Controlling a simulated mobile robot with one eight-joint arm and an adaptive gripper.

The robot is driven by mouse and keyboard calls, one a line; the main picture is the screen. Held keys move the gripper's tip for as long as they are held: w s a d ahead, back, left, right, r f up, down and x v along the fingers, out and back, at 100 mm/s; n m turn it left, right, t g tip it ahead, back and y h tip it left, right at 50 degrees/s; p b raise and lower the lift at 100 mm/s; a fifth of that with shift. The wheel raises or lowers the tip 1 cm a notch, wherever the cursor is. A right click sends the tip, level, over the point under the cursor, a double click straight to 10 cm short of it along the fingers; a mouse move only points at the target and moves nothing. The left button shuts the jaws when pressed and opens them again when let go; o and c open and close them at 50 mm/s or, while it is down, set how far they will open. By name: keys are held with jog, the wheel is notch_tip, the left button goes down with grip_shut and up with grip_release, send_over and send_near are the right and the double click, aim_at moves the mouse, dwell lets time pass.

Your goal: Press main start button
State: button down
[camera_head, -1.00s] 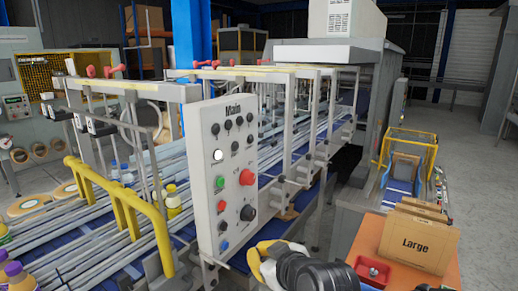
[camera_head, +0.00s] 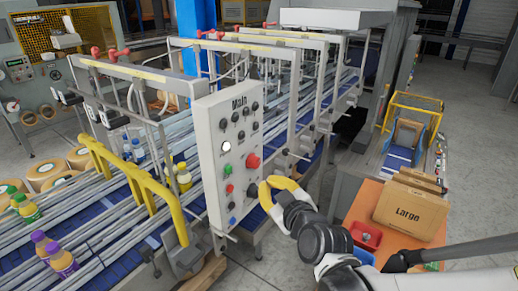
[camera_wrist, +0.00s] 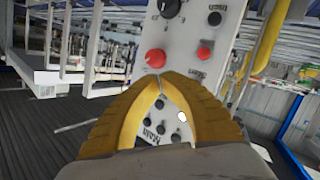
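The white control panel marked Main (camera_head: 213,165) stands upright on the conveyor frame. It carries a green button (camera_head: 228,168), a white button (camera_head: 226,146), a large red mushroom button (camera_head: 253,161), a smaller red button (camera_head: 229,188) and several dark knobs. Small labels are unreadable. My gripper (camera_head: 268,186) is in front of the panel's lower right side, its yellow fingers pointing at it. In the wrist view, the panel (camera_wrist: 185,35) appears upside down. There my gripper (camera_wrist: 161,76) has its fingertips together, empty, near the red mushroom button (camera_wrist: 155,58). The green button is hidden there, apparently behind a finger.
A yellow guard rail (camera_head: 130,190) stands left of the panel. An orange table (camera_head: 375,205) with a Large carton (camera_head: 411,208) and a red tray (camera_head: 364,236) stands at the right, close to my arm.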

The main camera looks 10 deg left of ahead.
aim_at(228, 170)
jog(key=shift+w+a, duration=0.55)
jog(key=shift+a, duration=0.8)
jog(key=shift+w+a, duration=0.6)
jog(key=shift+a, duration=0.75)
jog(key=shift+w+a, duration=0.55)
jog(key=shift+a, duration=0.8)
jog(key=shift+a, duration=0.1)
jog(key=shift+w+a+b, duration=0.15)
jog(key=shift+a+b, duration=0.15)
jog(key=shift+b, duration=0.05)
